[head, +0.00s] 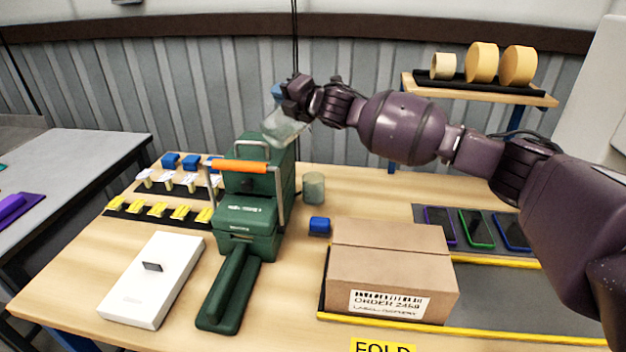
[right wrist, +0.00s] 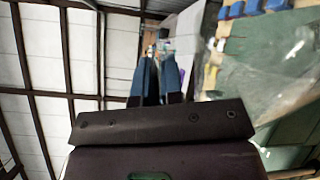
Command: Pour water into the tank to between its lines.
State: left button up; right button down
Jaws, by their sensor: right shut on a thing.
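My right gripper (head: 282,95) is shut on a clear, pale jug (head: 284,127), which hangs tilted below it, over the back of a green machine (head: 247,222) with an orange handle (head: 240,167). In the right wrist view the blue fingertips (right wrist: 156,82) are close together and the clear jug (right wrist: 268,85) fills the right side. The green box at the machine's back (head: 275,155) may be the tank; its lines and water level cannot be made out. I cannot tell whether water is flowing. My left gripper is not in view.
A greenish clear cup (head: 313,187) and a blue block (head: 319,226) stand right of the machine. A brown carton (head: 390,265) sits front right, a white box (head: 152,278) front left. Small yellow, white and blue items line racks at left. A shelf (head: 480,90) stands at the back right.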

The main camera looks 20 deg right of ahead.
jog(key=shift+a+f, duration=0.1)
dwell(0.3)
jog(key=shift+a, duration=0.1)
jog(key=shift+w+d+f+m, duration=0.1)
jog(key=shift+w+d+m, duration=0.25)
jog(key=shift+d+m, duration=0.4)
dwell(1.1)
jog(key=shift+w+d+f+m+p, duration=0.2)
jog(key=shift+d+m+p, duration=0.1)
jog(key=shift+m+p, duration=0.2)
dwell(0.4)
